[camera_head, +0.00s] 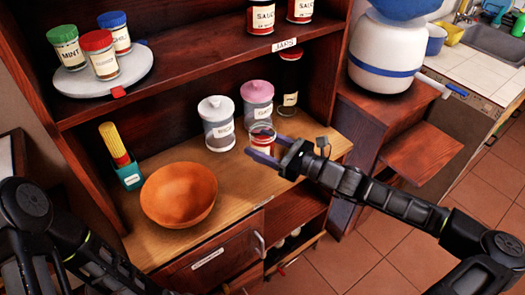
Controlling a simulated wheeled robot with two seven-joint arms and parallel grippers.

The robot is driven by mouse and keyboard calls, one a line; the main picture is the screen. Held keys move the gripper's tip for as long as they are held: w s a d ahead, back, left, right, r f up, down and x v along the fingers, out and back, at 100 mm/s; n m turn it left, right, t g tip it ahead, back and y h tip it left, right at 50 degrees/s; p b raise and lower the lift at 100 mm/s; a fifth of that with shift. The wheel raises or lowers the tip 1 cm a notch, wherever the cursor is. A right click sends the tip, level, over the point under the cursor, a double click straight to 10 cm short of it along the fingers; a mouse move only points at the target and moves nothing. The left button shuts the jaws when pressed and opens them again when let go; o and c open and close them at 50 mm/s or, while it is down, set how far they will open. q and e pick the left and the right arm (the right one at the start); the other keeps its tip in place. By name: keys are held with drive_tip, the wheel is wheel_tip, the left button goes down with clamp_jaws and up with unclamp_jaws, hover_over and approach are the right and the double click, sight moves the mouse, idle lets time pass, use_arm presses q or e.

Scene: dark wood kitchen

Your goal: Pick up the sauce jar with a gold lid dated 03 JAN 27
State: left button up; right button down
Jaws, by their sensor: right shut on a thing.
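My right gripper (262,147) reaches in from the right over the wooden counter. Its fingers are shut on a small jar with red contents (264,141), in front of the pink-lidded canister. The fingers partly hide this jar, and its lid colour and date cannot be read. Two dark red sauce jars (262,17) stand on the upper shelf above a "JARS" label, cut by the top edge. The second is just to the right (303,10). Their lids are out of view and no date is legible. My left arm shows at the lower left, but its gripper is not visible.
A white-lidded canister (216,124) and a pink-lidded one (257,101) stand close by the held jar. A red-lidded jar (289,92) is behind. A wooden bowl (179,194) sits front left. A turntable (135,78) with spice jars is on the upper left shelf.

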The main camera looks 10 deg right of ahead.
drive_tip(key=shift+r, duration=1.05)
